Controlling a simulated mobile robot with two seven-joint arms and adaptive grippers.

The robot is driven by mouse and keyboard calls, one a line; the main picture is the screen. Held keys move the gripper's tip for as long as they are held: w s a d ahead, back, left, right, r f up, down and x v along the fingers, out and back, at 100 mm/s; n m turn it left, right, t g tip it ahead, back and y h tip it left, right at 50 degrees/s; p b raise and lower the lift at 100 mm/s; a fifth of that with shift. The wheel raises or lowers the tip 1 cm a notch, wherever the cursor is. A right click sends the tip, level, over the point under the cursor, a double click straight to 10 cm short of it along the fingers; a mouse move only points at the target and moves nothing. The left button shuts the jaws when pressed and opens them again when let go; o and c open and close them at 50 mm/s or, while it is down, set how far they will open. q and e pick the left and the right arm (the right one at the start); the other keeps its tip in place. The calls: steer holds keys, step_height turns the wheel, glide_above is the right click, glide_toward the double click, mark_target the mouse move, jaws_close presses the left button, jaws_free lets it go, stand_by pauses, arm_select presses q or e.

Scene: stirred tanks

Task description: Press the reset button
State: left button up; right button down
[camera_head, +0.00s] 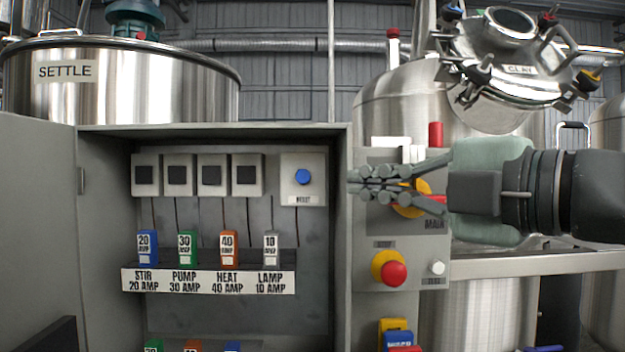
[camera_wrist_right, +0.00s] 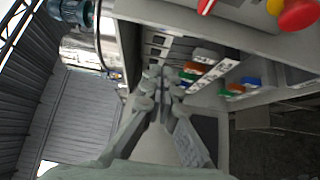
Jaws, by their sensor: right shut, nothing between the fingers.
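The reset button (camera_head: 303,177) is a round blue button on a pale plate at the upper right inside the open grey cabinet, with a label under it. My right gripper (camera_head: 358,181) comes in from the right and points left, in front of the panel at the cabinet's right side. Its fingers are shut and empty, with the tips to the right of the blue button and apart from it in the picture. The gripper partly hides a yellow and red main switch (camera_head: 424,187). In the right wrist view the shut fingertips (camera_wrist_right: 160,75) point toward the cabinet interior. My left gripper is not in view.
Several dark square switches (camera_head: 212,174) and coloured fuses (camera_head: 229,249) sit left of the blue button. A red emergency button (camera_head: 393,273) and a small white button (camera_head: 437,268) are below my right gripper. The cabinet door (camera_head: 38,220) stands open at left. Steel tanks stand behind.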

mark_target(309, 177)
steer(key=shift+w, duration=0.1)
